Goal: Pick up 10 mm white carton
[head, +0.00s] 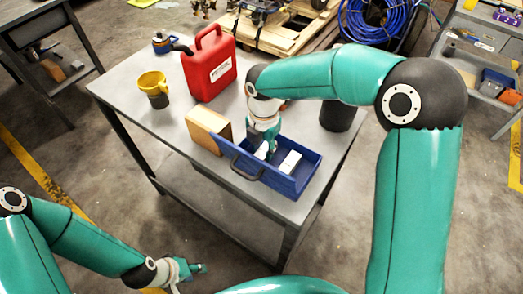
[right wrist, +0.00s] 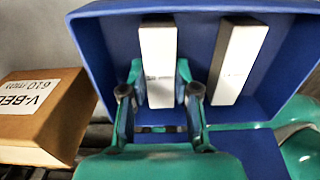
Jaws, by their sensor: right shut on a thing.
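Two white cartons stand side by side in a blue bin (head: 305,184) on the table. In the right wrist view, my right gripper (right wrist: 158,82) is shut on the left white carton (right wrist: 158,50), a finger on each side. Its small print is too blurred to read. The other white carton (right wrist: 240,62) stands apart to the right in the bin; it also shows in the head view (head: 290,162). In the head view, the right gripper (head: 265,148) reaches down into the bin and partly hides the held carton. My left gripper (head: 198,269) is low at the bottom, empty-looking and away from the table.
A brown V-belt box (head: 207,129) stands just left of the bin; it shows in the right wrist view (right wrist: 40,115). A red fuel can (head: 209,68), a yellow-topped cup (head: 154,88) and a dark cylinder (head: 338,115) stand on the grey table (head: 120,88). The table's front left is clear.

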